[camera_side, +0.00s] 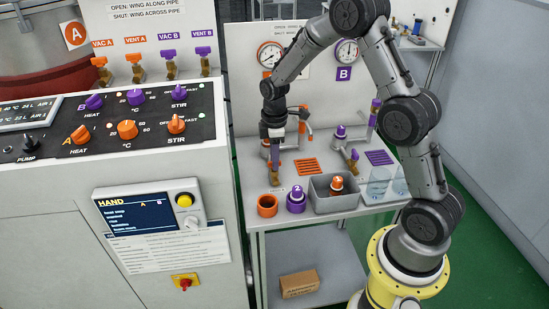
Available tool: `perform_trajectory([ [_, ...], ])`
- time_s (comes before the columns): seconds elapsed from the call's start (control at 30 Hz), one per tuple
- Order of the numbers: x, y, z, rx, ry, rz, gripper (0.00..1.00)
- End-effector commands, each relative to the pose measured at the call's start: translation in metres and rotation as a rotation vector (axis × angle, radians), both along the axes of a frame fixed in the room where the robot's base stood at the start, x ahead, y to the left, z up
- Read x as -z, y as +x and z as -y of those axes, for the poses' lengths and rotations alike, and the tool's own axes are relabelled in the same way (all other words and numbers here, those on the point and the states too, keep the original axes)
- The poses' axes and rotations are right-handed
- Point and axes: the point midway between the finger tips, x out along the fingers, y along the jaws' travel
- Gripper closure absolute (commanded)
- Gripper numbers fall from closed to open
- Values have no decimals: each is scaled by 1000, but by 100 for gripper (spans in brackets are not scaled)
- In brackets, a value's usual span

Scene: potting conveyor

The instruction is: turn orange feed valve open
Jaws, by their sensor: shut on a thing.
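My gripper (274,158) points down at the left station of the bench, behind the orange and purple cups. It is shut on the wing of the orange feed valve. The brass body of that valve (274,179) shows just below the fingertips. The wing is mostly hidden by the fingers, so its angle cannot be told. A second brass valve with a purple wing (354,155) stands to the right, apart from my gripper.
Clear beakers (379,182) stand to the right. An orange spout (307,117) rises close beside my gripper. The control cabinet (60,230) is at left.

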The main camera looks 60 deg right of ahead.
Motion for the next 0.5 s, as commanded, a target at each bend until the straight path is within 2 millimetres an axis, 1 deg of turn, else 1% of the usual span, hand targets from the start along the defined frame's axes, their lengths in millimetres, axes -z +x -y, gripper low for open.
perform_trajectory([
  [0.27,-1,0,0,104,1,-1,100],
  [0.5,-1,0,0,299,1,-1,100],
])
